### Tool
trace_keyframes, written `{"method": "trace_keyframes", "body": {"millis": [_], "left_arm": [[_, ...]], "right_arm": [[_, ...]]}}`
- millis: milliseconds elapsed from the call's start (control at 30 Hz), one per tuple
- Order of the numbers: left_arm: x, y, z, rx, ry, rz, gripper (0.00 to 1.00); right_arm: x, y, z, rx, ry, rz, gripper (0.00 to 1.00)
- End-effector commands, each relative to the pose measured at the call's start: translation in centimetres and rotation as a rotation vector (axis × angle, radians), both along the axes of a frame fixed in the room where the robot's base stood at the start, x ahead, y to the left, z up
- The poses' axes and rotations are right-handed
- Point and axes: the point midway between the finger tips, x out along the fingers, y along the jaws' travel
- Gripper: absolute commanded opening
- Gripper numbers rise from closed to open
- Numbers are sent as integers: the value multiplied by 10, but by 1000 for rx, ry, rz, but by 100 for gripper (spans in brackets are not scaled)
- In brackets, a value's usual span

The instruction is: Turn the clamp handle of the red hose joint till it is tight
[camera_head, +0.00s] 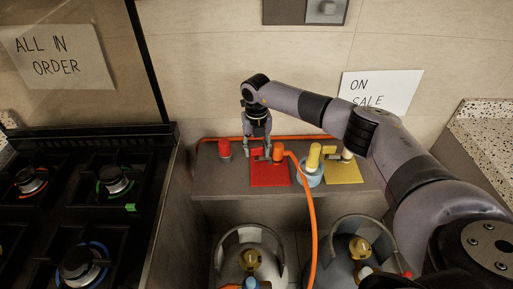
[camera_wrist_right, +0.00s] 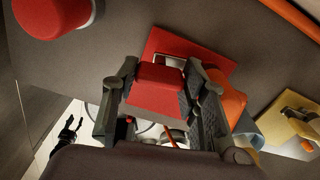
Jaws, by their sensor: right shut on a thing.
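The red hose joint sits on a red plate (camera_head: 270,178) on the grey ledge. The plate also shows in the right wrist view (camera_wrist_right: 205,52). My right gripper (camera_head: 260,155) is over the plate's back left part. In the wrist view its fingers are shut on the red clamp handle (camera_wrist_right: 157,84), a block standing above the plate. The orange hose end (camera_head: 278,152) is just right of the gripper; it also shows in the wrist view (camera_wrist_right: 229,98). The clamp behind the handle is mostly hidden. A small dark pronged shape (camera_wrist_right: 70,131), perhaps my left gripper, is far below.
A red knob (camera_head: 224,149) stands left of the plate. A grey-blue part with a yellow top (camera_head: 313,157) and a yellow plate (camera_head: 346,173) are to the right. The orange hose (camera_head: 312,222) hangs past two gas bottles (camera_head: 227,244). A black stove (camera_head: 85,200) is left.

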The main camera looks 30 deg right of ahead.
Motion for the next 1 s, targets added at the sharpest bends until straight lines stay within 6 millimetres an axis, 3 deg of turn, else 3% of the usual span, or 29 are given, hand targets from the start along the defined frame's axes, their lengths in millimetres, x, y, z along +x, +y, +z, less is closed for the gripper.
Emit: {"method": "trace_keyframes", "body": {"millis": [167, 200, 467, 1000], "left_arm": [[0, 0, 0, 0, 0, 0, 40], [0, 0, 0, 0, 0, 0, 40], [0, 0, 0, 0, 0, 0, 40], [-1, 2, 0, 2, 1, 0, 40]], "right_arm": [[1, 0, 1, -1, -3, 0, 12], [1, 0, 1, 0, -3, 1, 42], [0, 0, 0, -1, -2, 1, 59], [0, 0, 0, 0, 0, 9, 60]]}}
